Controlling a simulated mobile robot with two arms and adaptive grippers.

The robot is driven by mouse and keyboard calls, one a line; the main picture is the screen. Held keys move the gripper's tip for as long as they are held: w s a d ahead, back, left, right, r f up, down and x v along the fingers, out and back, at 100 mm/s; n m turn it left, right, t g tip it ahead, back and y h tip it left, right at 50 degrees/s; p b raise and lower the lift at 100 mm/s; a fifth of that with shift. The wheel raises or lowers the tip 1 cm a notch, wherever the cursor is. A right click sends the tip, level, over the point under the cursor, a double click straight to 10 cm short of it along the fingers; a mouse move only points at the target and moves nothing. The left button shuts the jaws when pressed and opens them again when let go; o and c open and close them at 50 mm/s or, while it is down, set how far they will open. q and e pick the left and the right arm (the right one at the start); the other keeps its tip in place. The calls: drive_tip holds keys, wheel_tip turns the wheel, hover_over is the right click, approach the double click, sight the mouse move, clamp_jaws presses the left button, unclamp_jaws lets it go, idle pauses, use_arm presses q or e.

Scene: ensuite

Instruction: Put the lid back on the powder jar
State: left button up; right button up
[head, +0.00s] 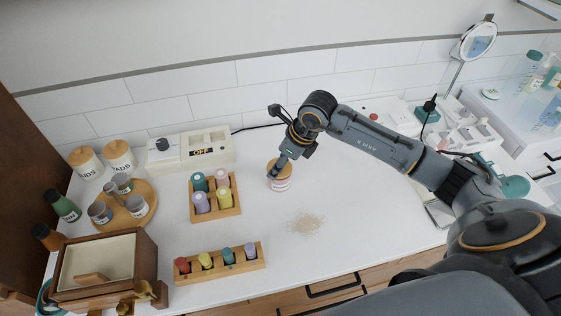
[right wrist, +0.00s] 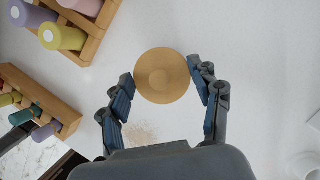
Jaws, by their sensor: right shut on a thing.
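The powder jar (head: 280,184) stands on the white counter near the middle, a small pale jar with a pinkish label. Its round wooden lid (right wrist: 162,75), with a raised knob in the centre, shows from above in the right wrist view. In the head view the lid (head: 271,166) is at the jar's mouth, partly behind my gripper; I cannot tell whether it is fully seated. My right gripper (head: 282,164) is over the jar, its fingers shut on the lid from both sides in the wrist view (right wrist: 160,82). My left gripper is not in view.
Spilled powder (head: 306,223) lies in front of the jar. A wooden rack of rollers (head: 230,211) stands close left, with another rack (head: 245,265) nearer. A wooden box (head: 146,245) and round tray (head: 144,217) are farther left. Counter right of the powder is clear.

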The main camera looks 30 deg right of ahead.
drive_tip(key=shift+f+b, duration=0.15)
drive_tip(key=shift+b, duration=0.45)
idle(0.9)
idle(0.3)
drive_tip(key=o, duration=1.1)
drive_tip(key=shift+o, duration=1)
drive_tip(key=shift+r+p, duration=1.9)
drive_tip(key=shift+r, duration=1.65)
